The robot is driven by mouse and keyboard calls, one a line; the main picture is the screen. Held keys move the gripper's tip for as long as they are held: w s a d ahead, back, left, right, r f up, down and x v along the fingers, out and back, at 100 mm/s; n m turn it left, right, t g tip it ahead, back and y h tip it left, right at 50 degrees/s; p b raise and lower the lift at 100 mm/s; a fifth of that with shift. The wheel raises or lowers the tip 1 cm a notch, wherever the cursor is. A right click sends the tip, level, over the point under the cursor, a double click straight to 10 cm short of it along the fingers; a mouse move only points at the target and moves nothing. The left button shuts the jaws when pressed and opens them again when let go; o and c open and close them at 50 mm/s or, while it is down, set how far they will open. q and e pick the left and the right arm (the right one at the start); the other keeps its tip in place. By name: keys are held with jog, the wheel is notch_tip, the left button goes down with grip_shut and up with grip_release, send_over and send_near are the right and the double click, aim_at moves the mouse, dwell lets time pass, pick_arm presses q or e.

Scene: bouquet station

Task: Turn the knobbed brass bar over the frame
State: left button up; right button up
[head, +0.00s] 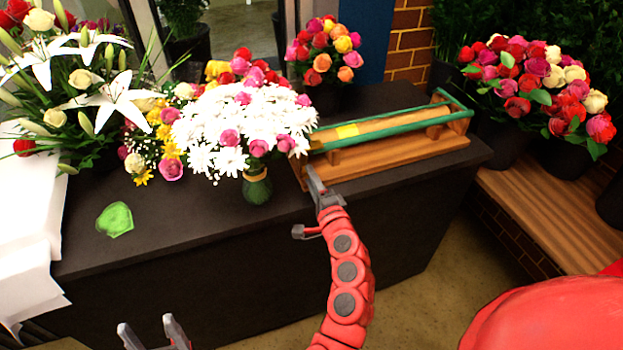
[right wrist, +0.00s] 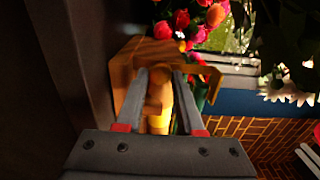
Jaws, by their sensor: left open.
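A wooden frame (head: 400,153) with long green rails (head: 390,133) lies on the dark counter at the back right. I cannot clearly make out the knobbed brass bar in the head view. My right gripper (head: 314,181) is at the frame's left end. In the right wrist view, a yellow, brass-coloured part (right wrist: 158,98) lies between the fingers of my right gripper (right wrist: 160,78); whether they press on it is unclear. My left gripper (head: 152,333) is open and empty at the bottom left, in front of the counter.
A white daisy bouquet (head: 240,130) stands just left of the frame. A green leaf-like piece (head: 115,220) lies on the counter (head: 190,215), with bare surface around it. White paper (head: 25,230) hangs over the left edge. Rose buckets stand behind and on a wooden bench (head: 540,200) at right.

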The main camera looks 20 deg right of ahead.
jog(key=o, duration=0.4)
jog(key=shift+o, duration=0.2)
jog(key=shift+s, duration=0.1)
jog(key=s+p, duration=0.4)
jog(key=s, duration=1.3)
jog(key=shift+d+p, duration=0.3)
jog(key=shift+p, duration=0.1)
